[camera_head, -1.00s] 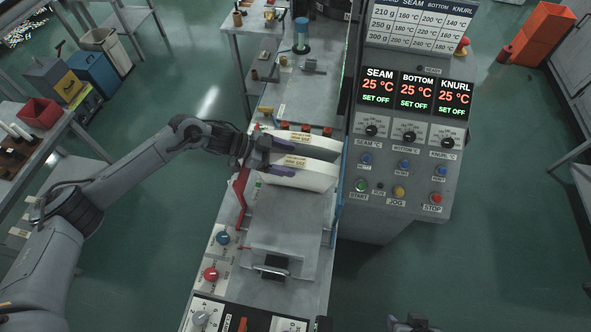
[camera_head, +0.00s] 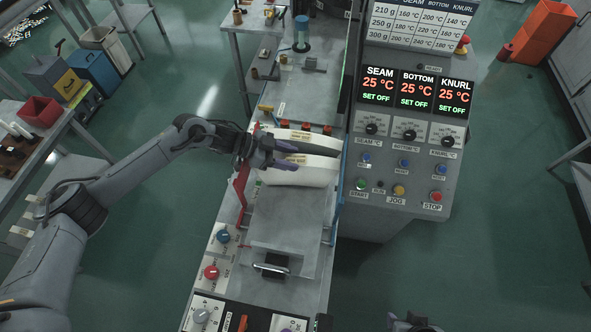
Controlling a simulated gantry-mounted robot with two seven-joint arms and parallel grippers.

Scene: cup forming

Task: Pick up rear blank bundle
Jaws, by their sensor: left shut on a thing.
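Two white blank bundles with yellowish labels lie one behind the other across the bed of the machine. My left gripper (camera_head: 281,154) reaches in from the left, with its dark purple fingers on either side of the nearer bundle (camera_head: 305,177). It is shut on that bundle at its left part, and the fingers partly cover the label. The farther bundle (camera_head: 318,146) lies just behind, close to the upper finger. I cannot tell whether the held bundle is clear of the bed. My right gripper (camera_head: 413,323) shows only as a small dark part at the bottom edge.
A control panel (camera_head: 410,130) with displays, knobs and buttons stands right of the bed. A red bar (camera_head: 241,195) runs along the bed's left side, and a blue edge (camera_head: 337,200) along its right. The metal plate (camera_head: 287,218) in front of the bundles is bare.

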